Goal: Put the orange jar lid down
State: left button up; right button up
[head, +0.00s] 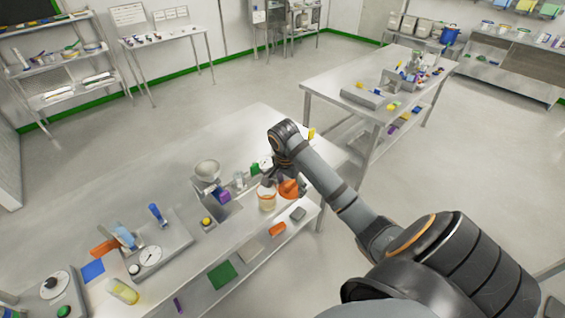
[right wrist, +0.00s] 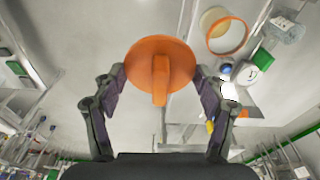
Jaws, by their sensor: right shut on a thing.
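The orange jar lid (right wrist: 180,60) is a round disc with a raised bar handle, held between the two fingers of my right gripper (right wrist: 158,88). In the head view the lid (head: 289,188) shows just right of the jar, near the front edge of the steel table, below my right gripper (head: 284,178). The open jar (head: 267,198) is pale with an orange rim and stands upright. It also shows in the right wrist view (right wrist: 226,37), apart from the lid. I cannot tell the lid's height above the table. My left gripper is out of view.
The steel table (head: 160,190) carries a grey bowl on a stand (head: 207,170), a yellow item (head: 207,221) and a dial scale (head: 151,256). Its back part is bare. A lower shelf holds a green mat (head: 222,274). Another steel table (head: 340,85) stands behind to the right.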

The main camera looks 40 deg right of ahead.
jog(key=shift+a, duration=0.1)
dwell(0.3)
jog(key=w+a+f+n+y+b, duration=0.1)
jog(key=a+f+n+b, duration=0.2)
jog(key=a+n, duration=0.5)
jog(key=w+a+f+n+t+b, duration=0.1)
jog(key=a+f+n+b, duration=0.2)
jog(key=a+n, duration=0.5)
jog(key=shift+w+a+y, duration=0.35)
jog(key=shift+a+y, duration=0.05)
jog(key=shift+a, duration=0.75)
